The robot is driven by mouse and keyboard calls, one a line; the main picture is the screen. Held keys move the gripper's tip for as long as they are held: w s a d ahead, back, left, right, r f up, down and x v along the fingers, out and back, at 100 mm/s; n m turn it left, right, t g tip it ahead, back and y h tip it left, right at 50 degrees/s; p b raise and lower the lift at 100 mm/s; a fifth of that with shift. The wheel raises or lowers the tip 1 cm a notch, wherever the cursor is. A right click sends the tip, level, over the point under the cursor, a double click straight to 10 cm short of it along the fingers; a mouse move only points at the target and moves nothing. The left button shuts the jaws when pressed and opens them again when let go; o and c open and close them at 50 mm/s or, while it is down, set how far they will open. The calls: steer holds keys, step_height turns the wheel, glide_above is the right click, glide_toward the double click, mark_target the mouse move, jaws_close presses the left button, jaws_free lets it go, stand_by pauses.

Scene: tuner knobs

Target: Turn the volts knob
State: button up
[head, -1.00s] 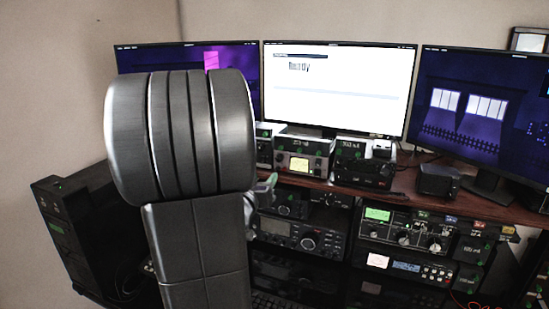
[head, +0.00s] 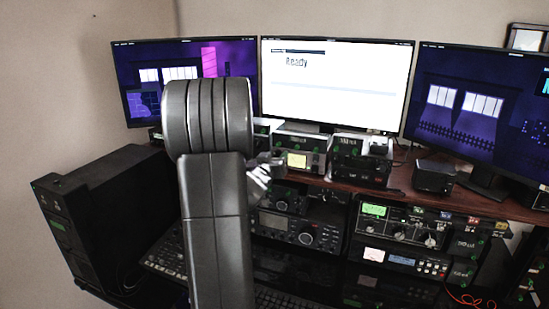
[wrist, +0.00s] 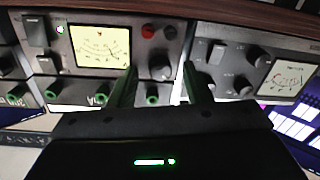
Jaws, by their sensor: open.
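In the wrist view a grey unit with a yellow-lit meter (wrist: 100,45) fills the upper left. A small round dark knob (wrist: 160,68) sits on its face right of the meter, below a red and a dark button. I cannot read a label that marks it as the volts knob. My gripper (wrist: 159,74) is open, its two dark green-edged fingers pointing at the panel on either side of this knob. Contact cannot be told. In the head view the unit (head: 299,160) stands under the middle monitor. My gripper (head: 265,172) is partly hidden behind my arm.
A neighbouring unit with several knobs and a meter (wrist: 285,78) stands close on the right in the wrist view. Green sockets (wrist: 152,94) line the lower panel. In the head view, monitors (head: 335,85) rise behind the wooden shelf (head: 405,190), with radio gear below.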

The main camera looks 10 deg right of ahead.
steer(key=shift+c, duration=0.4)
jaws_close()
steer(key=shift+f+m+b, duration=0.15)
steer(key=shift+m+b, duration=0.15)
steer(key=shift+b, duration=0.2)
steer(key=shift+f+m+b, duration=0.1)
steer(key=shift+m+b, duration=0.9)
steer(key=shift+b, duration=0.1)
steer(key=m+b, duration=0.2)
steer(key=shift+m, duration=0.3)
steer(key=m+b, duration=0.3)
steer(key=shift+m+h, duration=0.3)
steer(key=shift+m, duration=0.1)
steer(key=m+b, duration=0.2)
steer(key=m, duration=0.2)
steer(key=shift+b, duration=0.35)
steer(key=shift+m, duration=0.4)
